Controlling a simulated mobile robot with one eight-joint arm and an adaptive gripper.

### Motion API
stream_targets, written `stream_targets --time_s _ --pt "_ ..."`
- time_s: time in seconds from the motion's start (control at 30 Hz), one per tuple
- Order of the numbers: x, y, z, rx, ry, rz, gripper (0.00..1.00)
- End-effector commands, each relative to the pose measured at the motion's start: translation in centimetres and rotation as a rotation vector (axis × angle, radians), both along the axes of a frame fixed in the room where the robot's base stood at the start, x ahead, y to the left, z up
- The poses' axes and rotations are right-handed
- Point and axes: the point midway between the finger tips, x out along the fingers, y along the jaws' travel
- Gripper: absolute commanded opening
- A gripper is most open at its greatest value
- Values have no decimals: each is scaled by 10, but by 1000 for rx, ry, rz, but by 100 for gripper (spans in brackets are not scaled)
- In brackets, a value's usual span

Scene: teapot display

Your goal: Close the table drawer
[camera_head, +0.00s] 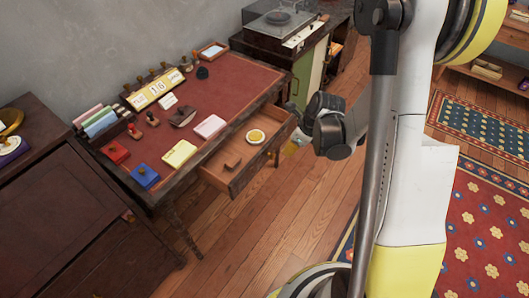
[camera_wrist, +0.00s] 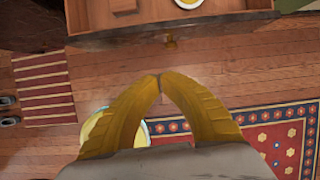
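The table drawer (camera_head: 263,161) is pulled out from the front of the dark wooden table (camera_head: 262,92) with the red top.
The table top carries stamps, notepads, a blue box (camera_head: 145,176) and a calendar (camera_head: 155,90). A dark cabinet (camera_head: 65,215) stands at the left and a record player (camera_head: 282,20) behind. Bare wooden floor (camera_head: 235,235) lies before the drawer; a patterned rug (camera_head: 485,225) is at right.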

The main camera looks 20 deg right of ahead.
Motion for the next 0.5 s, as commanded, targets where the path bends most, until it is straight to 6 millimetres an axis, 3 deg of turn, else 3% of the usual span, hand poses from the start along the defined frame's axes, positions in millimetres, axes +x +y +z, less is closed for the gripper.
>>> stream_targets --time_s 0.27,0.5 --pt "5 1 -29 31 21 -65 0" --pt "20 12 -76 30 21 -63 0"
